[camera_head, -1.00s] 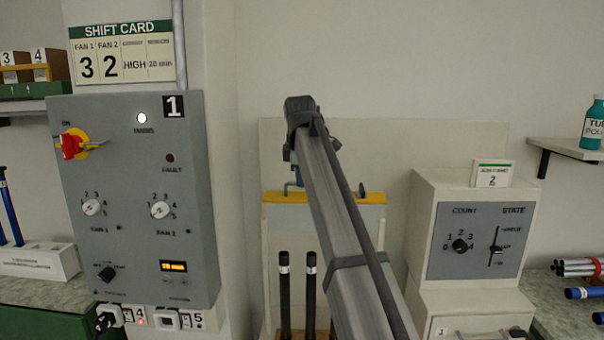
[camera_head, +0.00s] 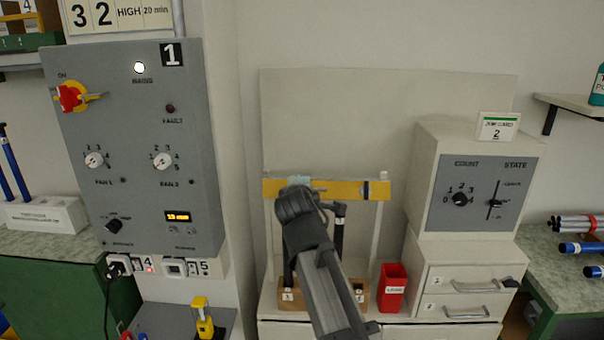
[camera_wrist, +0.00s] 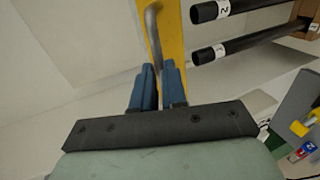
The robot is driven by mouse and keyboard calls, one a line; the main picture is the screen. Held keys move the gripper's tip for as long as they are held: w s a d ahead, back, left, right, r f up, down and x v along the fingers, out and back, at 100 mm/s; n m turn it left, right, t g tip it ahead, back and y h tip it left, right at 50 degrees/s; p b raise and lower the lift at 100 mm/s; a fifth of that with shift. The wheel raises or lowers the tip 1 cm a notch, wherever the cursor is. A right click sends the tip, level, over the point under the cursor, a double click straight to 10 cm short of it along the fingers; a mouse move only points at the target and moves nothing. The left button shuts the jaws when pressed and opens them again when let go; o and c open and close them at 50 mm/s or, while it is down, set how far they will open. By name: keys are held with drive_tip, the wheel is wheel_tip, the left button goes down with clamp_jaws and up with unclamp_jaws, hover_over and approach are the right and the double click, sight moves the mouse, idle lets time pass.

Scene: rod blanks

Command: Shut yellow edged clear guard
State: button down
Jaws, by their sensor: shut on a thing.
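The guard shows as a level yellow edge (camera_head: 340,189) in front of the pale back board in the head view. Its clear sheet is hard to make out. In the wrist view the yellow edge (camera_wrist: 172,30) runs up from between my fingers, with a bent grey bar handle (camera_wrist: 152,35) on it. My gripper (camera_wrist: 158,75) has blue fingers closed around the lower part of this handle. In the head view my wrist hides the fingers and the handle's left part. Black rods (camera_head: 339,235) stand upright near the guard; they also show in the wrist view (camera_wrist: 225,48).
A wooden rod stand (camera_head: 288,300) and a red bin (camera_head: 392,288) are below the guard. A grey control panel (camera_head: 135,150) is at left. A pale cabinet with dials (camera_head: 478,195) and drawers is close at right. A yellow-topped item (camera_head: 203,318) stands at lower left.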

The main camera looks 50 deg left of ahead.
wheel_tip(320, 180, down, 8)
drive_tip(key=s, duration=0.1)
drive_tip(key=shift+d+f, duration=0.25)
drive_tip(key=shift+d, duration=0.2)
drive_tip(key=c, duration=1.2)
unclamp_jaws()
drive_tip(key=shift+o, duration=0.2)
drive_tip(key=shift+r, duration=0.1)
drive_tip(key=v, duration=1.4)
drive_tip(key=shift+f, duration=0.2)
